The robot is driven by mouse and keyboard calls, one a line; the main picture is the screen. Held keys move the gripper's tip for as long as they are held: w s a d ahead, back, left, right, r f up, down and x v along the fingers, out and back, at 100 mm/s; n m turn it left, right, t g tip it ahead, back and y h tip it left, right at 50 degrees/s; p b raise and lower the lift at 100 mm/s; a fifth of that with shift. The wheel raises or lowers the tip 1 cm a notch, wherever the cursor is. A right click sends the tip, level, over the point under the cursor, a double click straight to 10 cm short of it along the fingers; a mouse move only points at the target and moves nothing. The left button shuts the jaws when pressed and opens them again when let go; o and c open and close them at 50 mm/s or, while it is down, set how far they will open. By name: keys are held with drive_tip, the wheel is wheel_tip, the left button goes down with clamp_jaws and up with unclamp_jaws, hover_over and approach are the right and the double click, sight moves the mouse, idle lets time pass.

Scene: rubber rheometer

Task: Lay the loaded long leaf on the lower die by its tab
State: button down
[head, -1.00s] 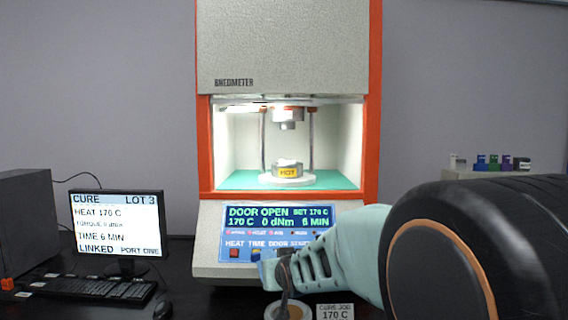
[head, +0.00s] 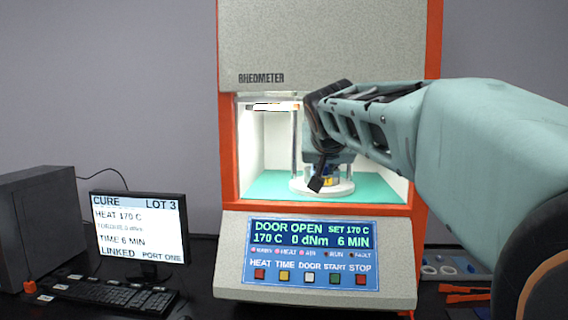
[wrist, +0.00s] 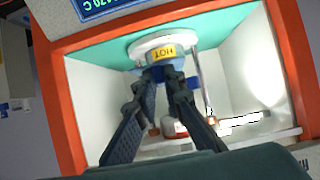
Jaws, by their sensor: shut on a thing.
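The lower die (wrist: 157,53), with a yellow HOT label, sits on a round white base (wrist: 143,42) on the chamber's teal floor. In the head view my gripper partly covers the die, and the white base (head: 341,190) shows around it. My gripper (wrist: 166,72) points into the open chamber, its fingertips close together right by the labelled side of the die. It also shows in the head view (head: 318,183). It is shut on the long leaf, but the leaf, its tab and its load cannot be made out. I cannot tell whether the leaf touches the die.
The rheometer (head: 300,45) has its door open, with red-orange frame sides (head: 228,150) close around the arm. Its front panel (head: 310,241) reads door open, 170 C. A monitor (head: 139,230) and keyboard (head: 110,296) stand at left. Orange tools (head: 462,289) lie at right.

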drive_tip(key=shift+s+f+b, duration=0.1)
drive_tip(key=shift+b, duration=0.25)
drive_tip(key=shift+w+d+p, duration=0.35)
drive_tip(key=shift+w+p, duration=0.55)
drive_tip(key=shift+w, duration=1)
drive_tip(key=shift+w+d+p, duration=0.35)
drive_tip(key=shift+w+p, duration=0.6)
drive_tip(key=shift+w, duration=0.9)
drive_tip(key=shift+w+d+p, duration=0.35)
drive_tip(key=shift+w+p, duration=0.55)
drive_tip(key=shift+w, duration=1)
drive_tip(key=w+r+p+x, duration=0.1)
drive_tip(key=p+x, duration=0.3)
drive_tip(key=x, duration=0.4)
drive_tip(key=shift+w+d+r, duration=0.15)
drive_tip(key=shift+w+r, duration=0.05)
drive_tip(key=shift+w, duration=0.05)
drive_tip(key=c, duration=1.9)
unclamp_jaws()
drive_tip(key=shift+c, duration=0.2)
